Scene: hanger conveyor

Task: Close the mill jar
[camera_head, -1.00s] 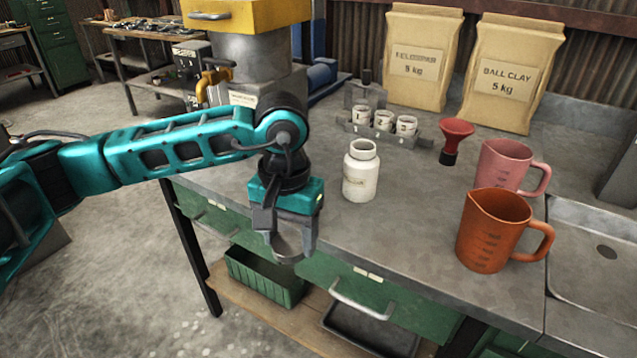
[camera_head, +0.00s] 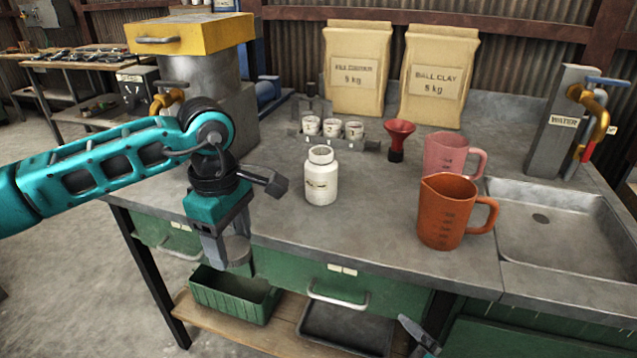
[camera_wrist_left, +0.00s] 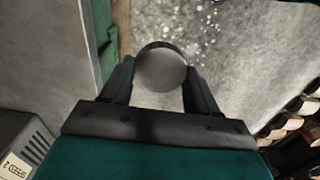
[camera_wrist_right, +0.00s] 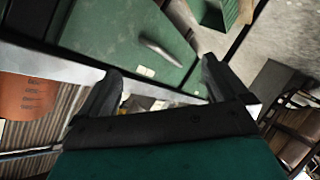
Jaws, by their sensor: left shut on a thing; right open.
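The white mill jar (camera_head: 321,186) stands upright and open on the grey workbench, with its mouth facing up. My left gripper (camera_head: 228,252) is in front of the bench's front edge, left of the jar and lower than its mouth. It is shut on a round grey lid (camera_head: 238,247), which also shows between the fingers in the left wrist view (camera_wrist_left: 161,70). The lid is apart from the jar. My right gripper (camera_wrist_right: 160,82) is open and empty in the right wrist view, facing the green drawer front. Part of it shows at the bottom of the head view (camera_head: 420,335).
An orange jug (camera_head: 446,215) and a pink jug (camera_head: 447,155) stand right of the jar, before the sink (camera_head: 560,222). A red funnel (camera_head: 398,137) and a rack of small cups (camera_head: 340,140) are behind. Two clay bags (camera_head: 440,80) stand at the back.

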